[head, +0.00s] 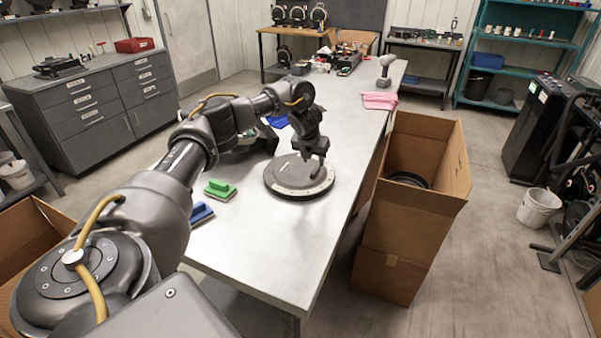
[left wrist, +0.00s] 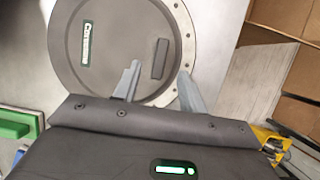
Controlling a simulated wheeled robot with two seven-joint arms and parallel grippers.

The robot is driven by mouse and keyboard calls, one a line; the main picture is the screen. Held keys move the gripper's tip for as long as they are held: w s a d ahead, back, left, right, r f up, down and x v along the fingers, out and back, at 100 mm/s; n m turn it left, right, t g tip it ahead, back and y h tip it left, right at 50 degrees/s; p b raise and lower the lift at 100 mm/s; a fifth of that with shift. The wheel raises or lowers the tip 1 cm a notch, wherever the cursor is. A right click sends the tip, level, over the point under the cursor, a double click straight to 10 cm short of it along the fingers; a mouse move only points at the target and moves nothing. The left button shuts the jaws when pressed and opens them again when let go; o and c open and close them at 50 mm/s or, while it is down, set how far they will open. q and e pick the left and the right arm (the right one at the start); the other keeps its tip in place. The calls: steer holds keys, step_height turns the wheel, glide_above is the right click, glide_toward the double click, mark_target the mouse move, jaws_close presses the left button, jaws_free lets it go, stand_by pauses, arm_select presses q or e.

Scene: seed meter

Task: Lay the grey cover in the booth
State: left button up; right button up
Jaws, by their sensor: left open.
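The grey cover (head: 290,181) is a round dark-grey disc lying flat on the long table, with a lighter rim. In the left wrist view the cover (left wrist: 110,55) shows a label and a short raised bar-shaped handle (left wrist: 160,58). My left gripper (head: 317,168) is over the right side of the cover and hides part of it. A tall open cardboard box (head: 400,225), possibly the booth, stands right of the table.
A green block (head: 219,190) and a blue block (head: 201,212) lie left of the cover. A dark round thing (head: 409,180) is inside the cardboard box. A pink cloth (head: 380,100) and a grey drill (head: 384,72) are farther back. The table (head: 255,245) is clear in front.

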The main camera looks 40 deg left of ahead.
mark_target(316, 169)
arm_select(q)
steer(key=p+x, duration=0.1)
steer(key=x, duration=0.3)
steer(key=shift+f, duration=0.2)
steer(key=shift+c, duration=0.3)
jaws_close()
steer(key=shift+r, duration=0.1)
stand_by(0.8)
